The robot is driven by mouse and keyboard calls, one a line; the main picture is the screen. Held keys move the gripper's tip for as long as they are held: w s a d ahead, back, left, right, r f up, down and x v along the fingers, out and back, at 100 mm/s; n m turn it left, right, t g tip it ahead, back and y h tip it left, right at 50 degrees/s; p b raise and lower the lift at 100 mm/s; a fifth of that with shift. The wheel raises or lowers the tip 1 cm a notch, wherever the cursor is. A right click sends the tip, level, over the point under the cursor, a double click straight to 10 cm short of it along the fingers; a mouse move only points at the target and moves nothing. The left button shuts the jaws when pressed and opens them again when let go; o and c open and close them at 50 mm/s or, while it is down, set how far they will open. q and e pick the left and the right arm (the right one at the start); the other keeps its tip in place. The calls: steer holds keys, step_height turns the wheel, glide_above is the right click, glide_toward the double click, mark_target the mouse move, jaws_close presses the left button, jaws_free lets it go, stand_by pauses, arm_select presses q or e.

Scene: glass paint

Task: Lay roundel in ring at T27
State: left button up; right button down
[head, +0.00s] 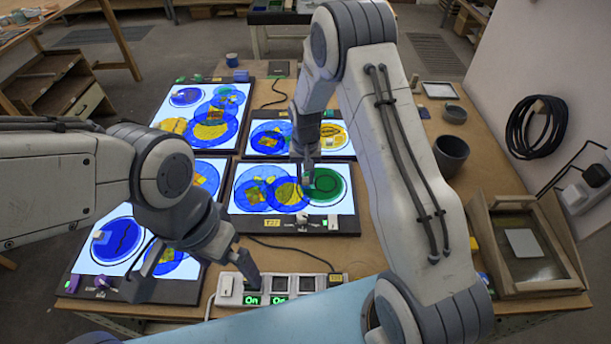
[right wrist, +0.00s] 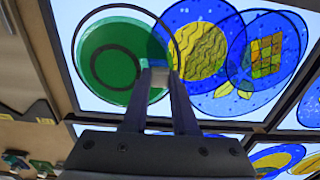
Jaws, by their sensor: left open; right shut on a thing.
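The green roundel (head: 330,186) has a dark circle drawn on it and lies over the right part of a lit panel (head: 240,228). The panel's yellow tag (head: 272,223) seems to read T27. In the right wrist view the roundel (right wrist: 105,65) overlaps a thin black ring (right wrist: 127,7) but sits off its centre, towards the lower left. My right gripper (head: 307,183) is shut on a pale tab at the roundel's edge; its fingers also show in the right wrist view (right wrist: 158,78). I cannot tell whether the roundel touches the panel. My left gripper (head: 197,275) is open and empty near the table front.
Blue and yellow discs (head: 288,193) lie beside the roundel on the same panel. Other lit panels (head: 203,108) stand behind and left. A switch strip (head: 300,288) is at the front. A dark pot (head: 451,154) and a wooden frame (head: 525,250) stand right.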

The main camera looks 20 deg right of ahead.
steer(key=c, duration=0.7)
jaws_free()
steer(key=shift+f, duration=0.1)
